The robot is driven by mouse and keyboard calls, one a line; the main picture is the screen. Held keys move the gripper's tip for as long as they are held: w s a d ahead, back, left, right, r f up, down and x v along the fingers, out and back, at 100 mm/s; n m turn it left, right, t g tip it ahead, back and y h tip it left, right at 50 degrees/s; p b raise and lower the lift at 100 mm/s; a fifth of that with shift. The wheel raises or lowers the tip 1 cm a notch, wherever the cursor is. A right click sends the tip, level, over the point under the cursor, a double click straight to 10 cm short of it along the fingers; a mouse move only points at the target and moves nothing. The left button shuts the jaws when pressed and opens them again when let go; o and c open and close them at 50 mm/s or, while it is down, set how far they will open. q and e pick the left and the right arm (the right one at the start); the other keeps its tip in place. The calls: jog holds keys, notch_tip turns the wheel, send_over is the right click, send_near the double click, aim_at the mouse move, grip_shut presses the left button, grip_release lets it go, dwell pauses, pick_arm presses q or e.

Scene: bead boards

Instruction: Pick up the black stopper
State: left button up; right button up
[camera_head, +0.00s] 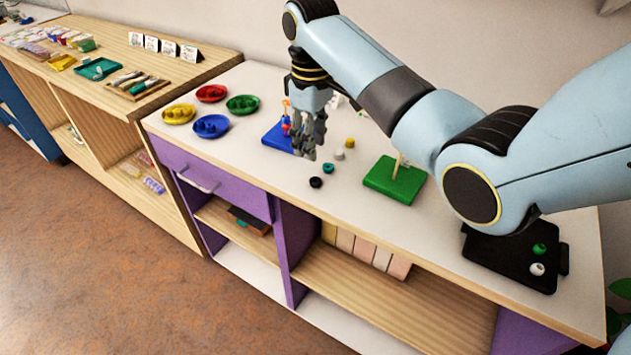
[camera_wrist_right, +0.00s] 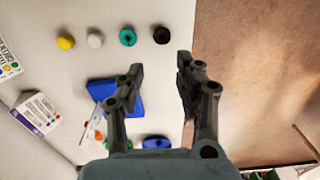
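The black stopper (camera_head: 316,182) lies on the white top of the purple cabinet, near its front edge, at the near end of a row of loose pieces. It also shows in the right wrist view (camera_wrist_right: 161,35), just beyond my fingertips. My right gripper (camera_head: 309,150) hangs over the cabinet top, behind the black stopper in the head view. In the wrist view its two fingers (camera_wrist_right: 160,67) are apart with nothing between them. The black stopper is not touched. My left gripper is not in view.
A teal piece (camera_head: 328,168), a grey-white piece (camera_head: 340,155) and a yellow piece (camera_head: 350,142) stand close by. A blue board (camera_head: 273,139) with a beaded peg is beside the gripper. A green board (camera_head: 382,180) is to the right, coloured dishes (camera_head: 242,104) to the left.

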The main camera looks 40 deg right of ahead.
aim_at(315, 176)
notch_tip(315, 176, down, 4)
jog(key=shift+r, duration=0.2)
jog(key=f, duration=0.2)
jog(key=s+f, duration=0.1)
jog(key=f, duration=0.1)
jog(key=shift+f, duration=0.65)
jog(key=c, duration=0.5)
